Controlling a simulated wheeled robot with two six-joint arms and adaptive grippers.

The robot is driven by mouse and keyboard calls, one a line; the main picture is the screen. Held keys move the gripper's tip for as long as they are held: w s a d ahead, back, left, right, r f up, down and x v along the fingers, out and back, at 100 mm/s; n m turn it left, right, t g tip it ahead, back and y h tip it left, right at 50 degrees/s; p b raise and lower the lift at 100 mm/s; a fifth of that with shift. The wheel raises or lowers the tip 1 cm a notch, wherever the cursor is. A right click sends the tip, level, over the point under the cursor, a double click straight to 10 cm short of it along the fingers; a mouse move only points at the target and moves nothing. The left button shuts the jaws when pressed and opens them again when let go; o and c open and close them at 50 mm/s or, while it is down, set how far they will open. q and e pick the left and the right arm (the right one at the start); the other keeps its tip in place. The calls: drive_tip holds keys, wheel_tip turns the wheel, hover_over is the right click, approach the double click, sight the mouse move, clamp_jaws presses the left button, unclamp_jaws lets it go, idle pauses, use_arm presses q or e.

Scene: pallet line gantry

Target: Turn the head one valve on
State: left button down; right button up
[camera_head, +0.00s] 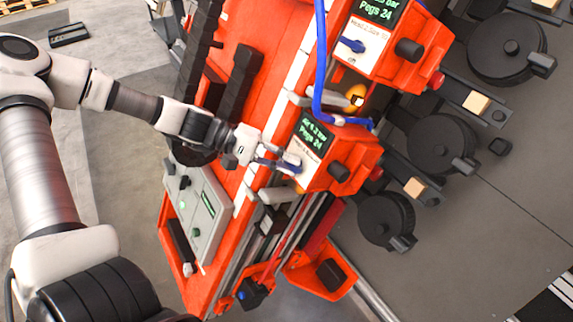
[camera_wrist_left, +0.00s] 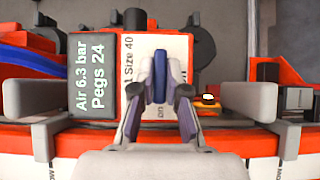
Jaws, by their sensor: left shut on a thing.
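The lower orange head box (camera_head: 335,165) has a dark screen reading "Air 6.3 bar, Pegs 24" and a white label, partly covered, with "Size 40" legible in the left wrist view. On its label face is a blue valve lever (camera_head: 291,165). My left gripper (camera_head: 275,160) reaches it from the left and is shut on the lever. In the left wrist view the two fingers (camera_wrist_left: 160,85) close on both sides of the blue lever (camera_wrist_left: 160,72), which lies lengthwise between them. The fingers hide part of the label. My right gripper is in neither view.
A second orange head box (camera_head: 385,45) above has its own blue lever (camera_head: 352,45) and a screen. A blue hose (camera_head: 320,60) runs down between the boxes. A grey control panel (camera_head: 200,215) lies below my left arm. Black reels (camera_head: 440,145) stand at the right.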

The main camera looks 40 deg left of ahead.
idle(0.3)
use_arm(q)
drive_tip(key=c, duration=1.2)
unclamp_jaws()
